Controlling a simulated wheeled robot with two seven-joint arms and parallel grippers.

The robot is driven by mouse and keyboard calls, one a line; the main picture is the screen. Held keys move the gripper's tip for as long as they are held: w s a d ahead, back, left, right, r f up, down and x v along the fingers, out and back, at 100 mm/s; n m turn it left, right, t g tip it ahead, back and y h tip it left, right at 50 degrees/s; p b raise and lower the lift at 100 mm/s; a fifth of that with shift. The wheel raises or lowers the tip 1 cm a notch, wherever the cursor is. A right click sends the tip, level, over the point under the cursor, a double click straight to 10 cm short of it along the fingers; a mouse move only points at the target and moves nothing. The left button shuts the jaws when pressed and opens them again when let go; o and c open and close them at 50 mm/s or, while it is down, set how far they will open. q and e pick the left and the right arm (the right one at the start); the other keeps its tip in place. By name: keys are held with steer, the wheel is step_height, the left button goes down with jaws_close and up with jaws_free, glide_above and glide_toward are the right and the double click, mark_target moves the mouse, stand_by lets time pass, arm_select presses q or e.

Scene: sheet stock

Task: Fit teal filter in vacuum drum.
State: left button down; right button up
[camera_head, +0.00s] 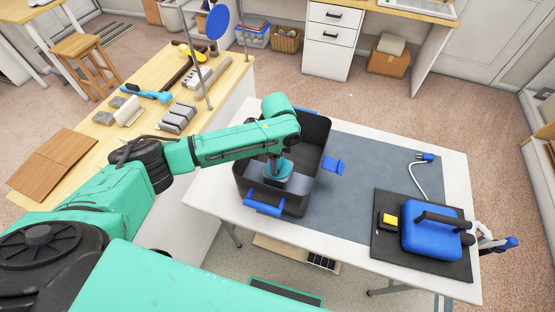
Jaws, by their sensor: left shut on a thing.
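The vacuum drum (319,135) is an open black tub with blue latches, standing on the grey mat of the white table. My left arm reaches over it from the left, and my left gripper (277,180) points down inside the tub. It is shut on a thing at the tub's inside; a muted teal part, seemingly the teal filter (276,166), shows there. The arm and the tub walls hide most of it, so I cannot tell whether it touches the floor of the drum. My right gripper is not in view.
A blue vacuum head (432,240) with a black handle sits on a dark pad at the table's right. A white cord with a blue plug (424,157) lies behind it. The grey mat (350,210) between is clear. A wooden bench (150,80) with tools stands at left.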

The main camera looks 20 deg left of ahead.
arm_select(q)
steer(key=shift+s+f, duration=0.25)
jaws_free()
steer(key=shift+r, duration=0.1)
steer(key=shift+w+r, duration=0.1)
steer(key=shift+w, duration=0.15)
stand_by(0.8)
steer(key=shift+r, duration=3.45)
